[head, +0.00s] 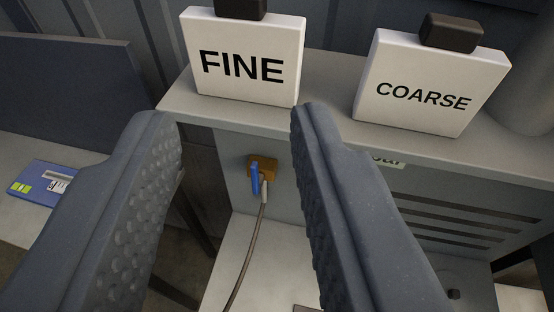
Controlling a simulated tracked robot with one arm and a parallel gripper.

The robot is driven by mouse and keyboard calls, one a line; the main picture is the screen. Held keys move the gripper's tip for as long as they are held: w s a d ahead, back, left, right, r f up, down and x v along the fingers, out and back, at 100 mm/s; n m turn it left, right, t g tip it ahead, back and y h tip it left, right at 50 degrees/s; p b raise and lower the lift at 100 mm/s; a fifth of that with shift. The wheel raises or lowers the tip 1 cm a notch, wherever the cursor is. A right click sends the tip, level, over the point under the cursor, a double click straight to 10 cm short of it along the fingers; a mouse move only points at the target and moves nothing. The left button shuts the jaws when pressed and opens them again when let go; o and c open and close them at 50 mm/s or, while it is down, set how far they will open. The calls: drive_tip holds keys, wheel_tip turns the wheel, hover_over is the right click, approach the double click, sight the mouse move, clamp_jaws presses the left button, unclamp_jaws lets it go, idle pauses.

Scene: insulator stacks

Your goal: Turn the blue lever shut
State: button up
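The blue lever (255,177) is small and hangs roughly upright on an orange-brown block (264,165). The block is fixed to the grey front face of a cabinet, below its top ledge. A pale connector with a thin cable (246,250) hangs from the block just right of the lever. My gripper (232,125) is open and empty. Its two dark, dimpled fingers frame the lever from left and right, with the lever appearing in the gap beyond them. The fingers look nearer to the camera than the lever and do not visibly touch it.
A white FINE sign (247,55) and a white COARSE sign (431,82) stand on the ledge (335,95). Vent slots (450,220) are at right. A label is partly hidden behind the right finger. A blue package (45,183) lies on a surface at left.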

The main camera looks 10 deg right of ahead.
drive_tip(key=shift+a, duration=0.15)
drive_tip(key=w+a+f+y, duration=0.3)
drive_tip(key=w+a+f, duration=0.4)
drive_tip(key=w+f, duration=0.2)
drive_tip(key=m+t+h+p, duration=0.2)
drive_tip(key=m+h+p, duration=0.2)
drive_tip(key=h, duration=0.5)
approach(253, 175)
drive_tip(key=shift+y, duration=0.4)
drive_tip(key=x, duration=1.1)
drive_tip(key=shift+d, duration=0.2)
drive_tip(key=shift+n, duration=0.3)
